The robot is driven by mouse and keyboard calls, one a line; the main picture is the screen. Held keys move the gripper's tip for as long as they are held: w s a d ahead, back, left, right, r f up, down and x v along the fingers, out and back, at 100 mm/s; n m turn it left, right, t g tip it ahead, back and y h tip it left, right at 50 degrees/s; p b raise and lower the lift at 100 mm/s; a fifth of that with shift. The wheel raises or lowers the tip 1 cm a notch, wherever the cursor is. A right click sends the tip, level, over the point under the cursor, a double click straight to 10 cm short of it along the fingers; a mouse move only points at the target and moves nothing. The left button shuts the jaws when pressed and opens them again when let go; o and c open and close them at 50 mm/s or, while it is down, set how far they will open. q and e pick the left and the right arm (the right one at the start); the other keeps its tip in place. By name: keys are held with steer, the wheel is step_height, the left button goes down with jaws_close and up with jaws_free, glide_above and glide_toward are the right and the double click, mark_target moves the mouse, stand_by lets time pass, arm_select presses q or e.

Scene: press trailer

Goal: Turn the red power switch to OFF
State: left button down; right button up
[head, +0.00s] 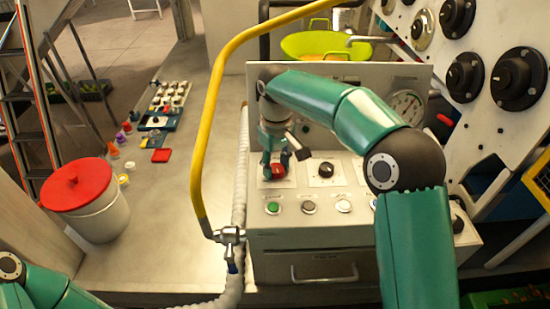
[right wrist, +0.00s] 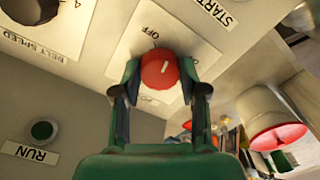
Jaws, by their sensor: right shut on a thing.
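The red power switch (head: 278,171) is a round knob on a white plate at the upper left of the sloped control panel. In the right wrist view the red knob (right wrist: 158,70) has a short white mark on its face, and an OFF label (right wrist: 149,32) is printed on the plate beside it. My right gripper (head: 274,160) reaches down over the switch. In the right wrist view its two fingers (right wrist: 160,82) stand on either side of the knob, shut on it. My left gripper is out of view; only part of my left arm shows at the lower left.
A black dial (head: 326,170) sits just right of the switch, with green (head: 273,207) and other push buttons below. A yellow bent rail (head: 204,130) rises close to the panel's left. A white bucket with a red lid (head: 76,184) stands farther left.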

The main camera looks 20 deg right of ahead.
mark_target(276, 167)
steer(key=n, duration=0.1)
steer(key=n+p, duration=0.1)
steer(key=n, duration=0.1)
steer(key=shift+w+r+n+p, duration=0.1)
steer(key=shift+r+n+p, duration=0.1)
steer(key=shift+n+p, duration=0.5)
steer(key=shift+n, duration=0.8)
steer(key=o, duration=0.9)
steer(key=shift+o, duration=1.2)
steer(key=shift+f, duration=0.15)
step_height(276, 167, up, 12)
steer(key=shift+f, duration=0.1)
